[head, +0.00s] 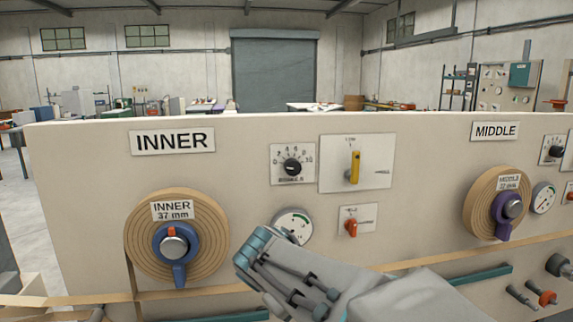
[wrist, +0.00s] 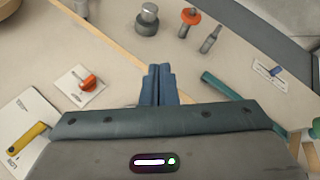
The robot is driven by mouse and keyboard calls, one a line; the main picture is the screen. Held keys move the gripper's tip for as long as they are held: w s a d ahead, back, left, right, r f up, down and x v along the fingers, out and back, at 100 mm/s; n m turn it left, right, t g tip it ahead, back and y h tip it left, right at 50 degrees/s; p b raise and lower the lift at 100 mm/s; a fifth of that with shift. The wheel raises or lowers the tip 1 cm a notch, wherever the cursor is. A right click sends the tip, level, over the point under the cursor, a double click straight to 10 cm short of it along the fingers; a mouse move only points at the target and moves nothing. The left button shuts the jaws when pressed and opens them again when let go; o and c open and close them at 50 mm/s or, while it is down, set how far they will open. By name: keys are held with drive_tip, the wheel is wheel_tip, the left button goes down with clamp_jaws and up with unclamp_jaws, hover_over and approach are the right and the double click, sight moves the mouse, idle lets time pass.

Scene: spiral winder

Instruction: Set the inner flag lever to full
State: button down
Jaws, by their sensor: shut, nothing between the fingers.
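On the panel's INNER section, a yellow lever (head: 355,166) stands upright on a large white plate (head: 380,150), with small marks at its top and right. Below it, a small red-orange lever (head: 351,228) sits on a smaller white plate (head: 367,212). I cannot read the marks or tell for certain which is the flag lever. In the wrist view the orange lever (wrist: 87,83) is at upper left and the yellow lever (wrist: 28,137) at the left edge. My gripper (head: 254,246) is shut and empty in front of the panel, left of and below both levers; its fingertips (wrist: 158,70) touch neither.
The INNER spool (head: 140,236) with its blue clamp (head: 179,274) is left of my gripper. A gauge (head: 292,220) is partly behind my gripper, below a dial (head: 292,167). The MIDDLE spool (head: 478,208) is at right. A tan strip runs along below.

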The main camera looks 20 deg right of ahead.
sight(355, 168)
drive_tip(key=w+d+r+n+t+h, duration=0.2)
drive_tip(key=w+d+r+h, duration=0.1)
drive_tip(key=w+r, duration=0.4)
drive_tip(key=w+d+r+n+t+h+b, duration=0.1)
drive_tip(key=w+d+r+t+h, duration=0.2)
drive_tip(key=r, duration=0.9)
drive_tip(key=w+h, duration=0.2)
drive_tip(key=w, duration=0.2)
drive_tip(key=shift+r+n+t+h, duration=0.3)
drive_tip(key=shift+r+n, duration=0.05)
drive_tip(key=shift+n, duration=0.05)
drive_tip(key=shift+d, duration=0.15)
drive_tip(key=shift+s+d+p+x, duration=0.25)
drive_tip(key=shift+s+p+x, duration=0.25)
drive_tip(key=shift+x, duration=1.65)
drive_tip(key=shift+s+d+p+x, duration=0.35)
drive_tip(key=shift+p+x, duration=0.35)
drive_tip(key=shift+x, duration=1.4)
drive_tip(key=shift+s+d+p+x, duration=0.2)
drive_tip(key=shift+s+p+x, duration=0.3)
drive_tip(key=shift+x, duration=1.65)
drive_tip(key=shift+w+a, duration=0.1)
drive_tip(key=shift+w, duration=0.1)
